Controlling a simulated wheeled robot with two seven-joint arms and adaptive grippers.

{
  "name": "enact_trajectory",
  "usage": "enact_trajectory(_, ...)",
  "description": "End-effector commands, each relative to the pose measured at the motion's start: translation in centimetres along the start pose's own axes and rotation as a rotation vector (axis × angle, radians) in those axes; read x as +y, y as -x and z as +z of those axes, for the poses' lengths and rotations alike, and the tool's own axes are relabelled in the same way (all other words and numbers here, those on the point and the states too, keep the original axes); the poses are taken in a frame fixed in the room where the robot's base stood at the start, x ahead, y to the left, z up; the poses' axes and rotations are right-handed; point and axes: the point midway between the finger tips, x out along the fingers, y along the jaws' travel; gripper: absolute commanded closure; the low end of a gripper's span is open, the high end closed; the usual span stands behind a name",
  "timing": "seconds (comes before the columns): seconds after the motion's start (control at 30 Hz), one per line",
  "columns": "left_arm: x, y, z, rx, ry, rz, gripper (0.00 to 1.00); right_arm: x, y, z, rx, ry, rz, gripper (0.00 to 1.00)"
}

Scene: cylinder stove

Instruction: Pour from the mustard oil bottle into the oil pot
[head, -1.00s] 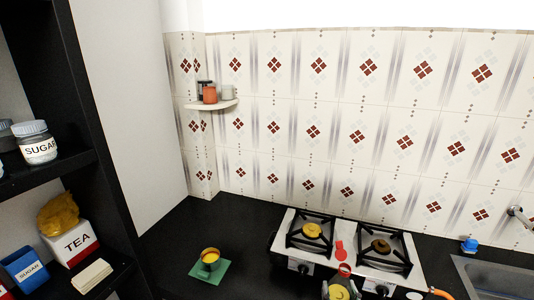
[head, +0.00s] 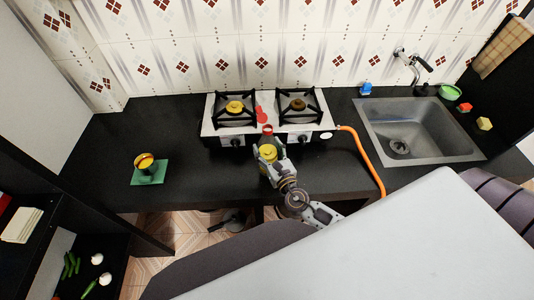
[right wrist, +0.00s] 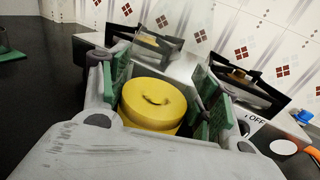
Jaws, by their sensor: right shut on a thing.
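The mustard oil bottle (head: 267,133) shows a reddish top in the head view, in front of the stove near the counter's front edge. My right gripper (head: 268,153) is shut around it. The right wrist view shows a round yellow part (right wrist: 155,103) between the green-padded fingers. The gripper hides much of the bottle, and I cannot tell whether it touches the counter. The oil pot (head: 147,164), dark with a yellow-orange rim, stands upright on a green mat (head: 137,180) at the left of the counter, well apart from the gripper. My left gripper is not in view.
A two-burner stove (head: 268,125) stands behind the bottle. An orange hose (head: 372,155) runs from its right side. A sink (head: 385,118) is at the right. The counter (head: 205,172) between oil pot and bottle is clear. A shelf with vegetables is at lower left.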

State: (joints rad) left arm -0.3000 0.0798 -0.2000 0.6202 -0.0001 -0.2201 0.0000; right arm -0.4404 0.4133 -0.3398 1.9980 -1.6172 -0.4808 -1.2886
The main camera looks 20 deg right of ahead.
Motion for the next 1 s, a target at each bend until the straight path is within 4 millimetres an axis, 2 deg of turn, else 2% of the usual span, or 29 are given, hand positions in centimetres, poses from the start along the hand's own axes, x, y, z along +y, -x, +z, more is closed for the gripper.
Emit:
enact_trajectory(0.03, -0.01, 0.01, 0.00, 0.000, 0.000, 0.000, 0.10, -0.01, -0.05, 0.15, -0.003, 0.000, -0.001, 0.52)
enact_trajectory(0.2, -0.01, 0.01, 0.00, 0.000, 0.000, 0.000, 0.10, 0.00, -0.04, 0.15, -0.003, 0.000, 0.000, 0.71)
enact_trajectory(1.0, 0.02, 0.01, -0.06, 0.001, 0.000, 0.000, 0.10, 0.01, -0.04, 0.14, -0.002, 0.000, 0.000, 0.71)
